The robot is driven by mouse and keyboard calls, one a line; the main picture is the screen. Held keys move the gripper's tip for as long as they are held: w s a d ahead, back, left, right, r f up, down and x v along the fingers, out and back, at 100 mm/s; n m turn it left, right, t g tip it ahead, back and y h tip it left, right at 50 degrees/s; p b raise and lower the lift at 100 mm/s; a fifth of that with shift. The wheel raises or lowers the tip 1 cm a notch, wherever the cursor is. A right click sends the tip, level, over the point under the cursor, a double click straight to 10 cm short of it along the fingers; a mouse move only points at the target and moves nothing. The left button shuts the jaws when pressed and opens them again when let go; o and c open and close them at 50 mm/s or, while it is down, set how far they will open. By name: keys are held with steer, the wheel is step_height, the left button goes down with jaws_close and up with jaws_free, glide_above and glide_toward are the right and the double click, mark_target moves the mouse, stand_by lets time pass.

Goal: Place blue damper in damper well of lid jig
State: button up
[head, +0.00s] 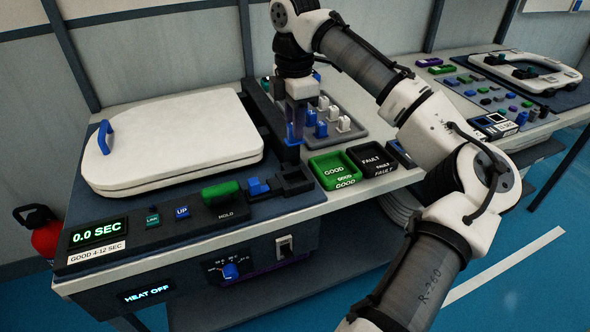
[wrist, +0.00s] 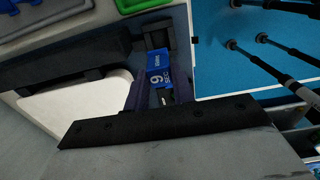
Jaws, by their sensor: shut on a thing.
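My gripper (head: 294,140) points down beside the right edge of the white lid, over the dark jig. It is shut on the blue damper (head: 291,131), a small blue piece at its fingertips. In the wrist view the damper (wrist: 159,78) shows white lettering and sits between the dark purple fingers. The lid jig's black rail (head: 262,112) runs along the lid's right side, and a black block with recesses (head: 292,181) stands at its front end, below my gripper. I cannot tell whether the damper touches the jig. The inside of the well is not clear.
A blue piece (head: 258,187) sits on the panel left of the black block. A green GOOD tray (head: 334,170) and a black FAULT tray (head: 371,161) lie to the right. A grey rack (head: 345,117) with blue and white pieces stands behind. The white lid (head: 175,138) fills the left.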

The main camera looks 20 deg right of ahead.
step_height(320, 180, down, 12)
steer(key=shift+r, duration=0.1)
stand_by(0.5)
steer(key=o, duration=1)
step_height(320, 180, up, 12)
steer(key=shift+s+r, duration=0.1)
